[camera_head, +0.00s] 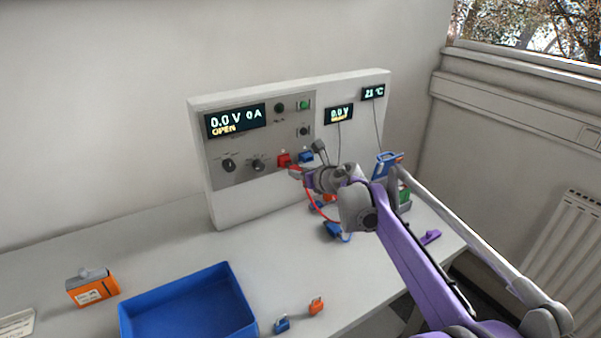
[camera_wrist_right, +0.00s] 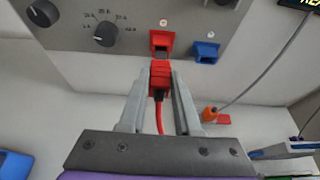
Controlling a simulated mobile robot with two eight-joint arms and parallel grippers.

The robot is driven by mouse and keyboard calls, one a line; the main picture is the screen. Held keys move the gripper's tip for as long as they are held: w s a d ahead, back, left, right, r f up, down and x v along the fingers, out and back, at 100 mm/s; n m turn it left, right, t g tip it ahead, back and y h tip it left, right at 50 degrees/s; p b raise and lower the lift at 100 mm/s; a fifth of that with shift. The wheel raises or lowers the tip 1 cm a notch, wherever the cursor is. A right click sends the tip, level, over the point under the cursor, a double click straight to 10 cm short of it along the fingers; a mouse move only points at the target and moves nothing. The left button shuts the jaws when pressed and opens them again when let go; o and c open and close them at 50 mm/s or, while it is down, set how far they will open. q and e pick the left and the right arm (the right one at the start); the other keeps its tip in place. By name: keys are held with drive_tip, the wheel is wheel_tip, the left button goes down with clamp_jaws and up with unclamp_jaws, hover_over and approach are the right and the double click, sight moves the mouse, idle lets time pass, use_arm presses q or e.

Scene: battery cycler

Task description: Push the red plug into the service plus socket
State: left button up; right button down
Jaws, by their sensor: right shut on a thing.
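The service panel (camera_head: 225,180) stands upright on the bench. The red socket (camera_wrist_right: 161,41) is on its lower front, with a round mark above it; it also shows in the head view (camera_head: 284,160). The blue socket (camera_wrist_right: 206,52) is just to its right. My right gripper (camera_wrist_right: 159,85) is shut on the red plug (camera_wrist_right: 160,72), whose red cable (camera_wrist_right: 160,118) hangs down between the fingers. The plug sits just below the red socket in the wrist view; whether they touch is unclear. My left gripper is not in view.
A blue plug (camera_head: 332,230) lies on the bench below the panel. A blue tray (camera_head: 133,332), an orange box (camera_head: 92,290), and small blue (camera_head: 282,324) and orange (camera_head: 316,306) padlock-like things are in front. A purple piece (camera_head: 430,237) lies at right.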

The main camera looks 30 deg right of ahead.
drive_tip(key=shift+w+a, duration=0.15)
drive_tip(key=shift+w, duration=1.3)
idle(1.6)
drive_tip(key=c, duration=0.5)
unclamp_jaws()
drive_tip(key=shift+s, duration=0.15)
drive_tip(key=v, duration=1)
drive_tip(key=shift+s+r, duration=0.2)
drive_tip(key=shift+r, duration=0.05)
drive_tip(key=shift+f, duration=0.1)
